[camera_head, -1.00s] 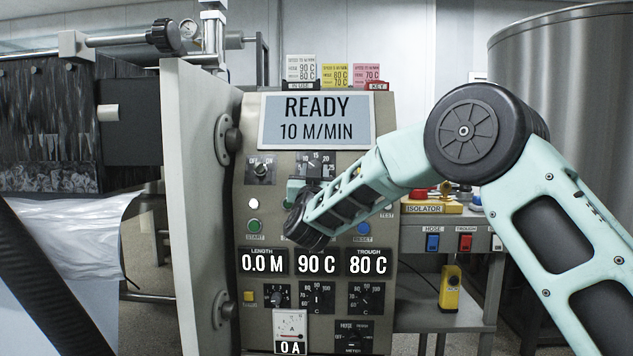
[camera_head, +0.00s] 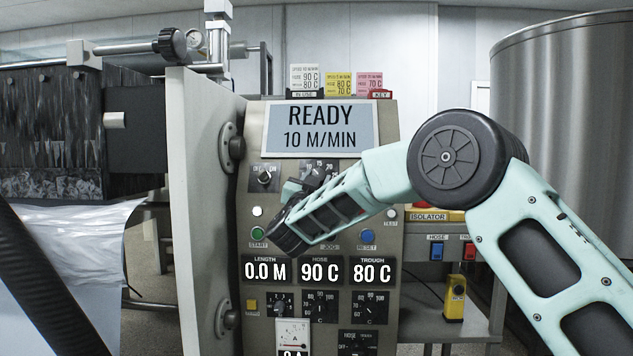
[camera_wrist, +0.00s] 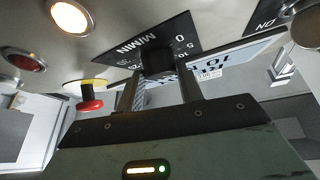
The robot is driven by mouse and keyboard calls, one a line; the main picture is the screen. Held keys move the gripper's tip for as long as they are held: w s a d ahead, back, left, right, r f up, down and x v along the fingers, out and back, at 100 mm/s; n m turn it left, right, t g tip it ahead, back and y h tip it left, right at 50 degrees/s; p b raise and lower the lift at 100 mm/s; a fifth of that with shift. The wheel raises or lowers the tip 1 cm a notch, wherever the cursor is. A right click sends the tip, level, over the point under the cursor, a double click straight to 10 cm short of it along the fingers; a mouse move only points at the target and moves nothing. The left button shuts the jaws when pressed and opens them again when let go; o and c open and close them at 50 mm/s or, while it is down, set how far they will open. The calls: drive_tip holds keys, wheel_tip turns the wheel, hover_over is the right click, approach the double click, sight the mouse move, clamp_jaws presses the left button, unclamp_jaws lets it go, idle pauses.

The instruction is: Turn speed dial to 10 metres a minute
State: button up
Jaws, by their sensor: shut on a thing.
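The speed dial's black M/MIN scale plate (camera_head: 318,170) is on the upper panel, right of the ON/OFF switch. In the wrist view its dark knob (camera_wrist: 157,62) sits between my two fingers, in front of the plate (camera_wrist: 180,28). My gripper (camera_wrist: 158,84) is shut on this knob. In the head view my gripper (camera_head: 292,190) is at the dial, and my wrist covers the plate's lower part. The knob's pointer is hidden. The display (camera_head: 320,128) reads READY, 10 M/MIN.
The ON/OFF switch (camera_head: 265,178) is close left of the dial. The green START button (camera_head: 258,233) and blue RESET button (camera_head: 367,236) are below. In the wrist view a red button on yellow (camera_wrist: 90,103) is near my left finger. Recipe cards (camera_head: 304,78) stand on top.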

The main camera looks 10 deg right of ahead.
drive_tip(key=o, duration=1)
drive_tip(key=shift+s, duration=0.1)
drive_tip(key=p+v, duration=0.1)
drive_tip(key=v, duration=1.6)
drive_tip(key=shift+s+a, duration=0.1)
